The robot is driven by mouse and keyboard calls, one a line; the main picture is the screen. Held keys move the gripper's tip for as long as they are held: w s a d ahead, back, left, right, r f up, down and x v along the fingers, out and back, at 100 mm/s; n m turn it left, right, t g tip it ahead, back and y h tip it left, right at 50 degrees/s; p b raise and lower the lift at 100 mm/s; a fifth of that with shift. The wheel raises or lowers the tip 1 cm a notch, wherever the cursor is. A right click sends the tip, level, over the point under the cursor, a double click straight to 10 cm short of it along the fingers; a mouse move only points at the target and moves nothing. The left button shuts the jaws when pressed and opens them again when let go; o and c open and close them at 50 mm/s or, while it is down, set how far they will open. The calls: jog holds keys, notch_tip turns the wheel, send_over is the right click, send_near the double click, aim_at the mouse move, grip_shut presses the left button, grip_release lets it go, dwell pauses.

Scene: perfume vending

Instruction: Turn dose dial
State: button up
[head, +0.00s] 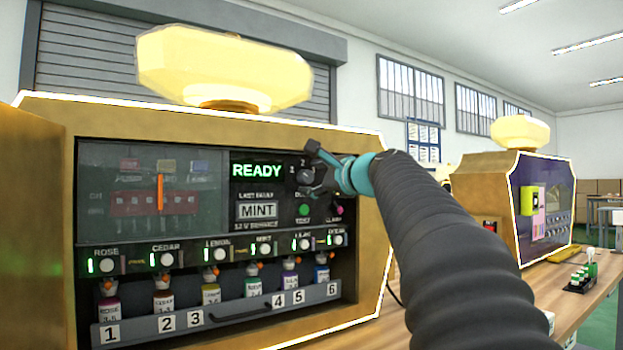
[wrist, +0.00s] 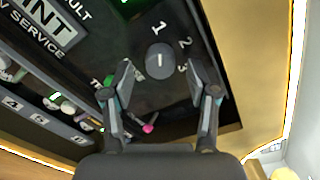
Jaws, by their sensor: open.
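The dose dial (wrist: 159,62) is a round dark grey knob on the machine's black panel, with 1, 2 and 3 printed around it. Its short pale mark points up in the wrist view, roughly towards the 1. My gripper (wrist: 165,80) is open, with one finger to either side of the dial; I cannot tell whether either finger touches it. In the head view my gripper (head: 322,168) is at the panel's upper right, and the dial (head: 305,178) is partly hidden behind it. The green READY display (head: 257,171) is left of the dial.
A green button (head: 304,210) and a pink-tipped lever (wrist: 148,128) are below the dial. Several small bottles stand along the numbered rail (head: 225,316) at the bottom. A second machine (head: 540,205) stands at the right, with wooden counter (head: 585,300) beside it.

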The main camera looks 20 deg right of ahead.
jog(key=s+d, duration=0.2)
jog(key=s, duration=0.8)
jog(key=shift+s, duration=0.25)
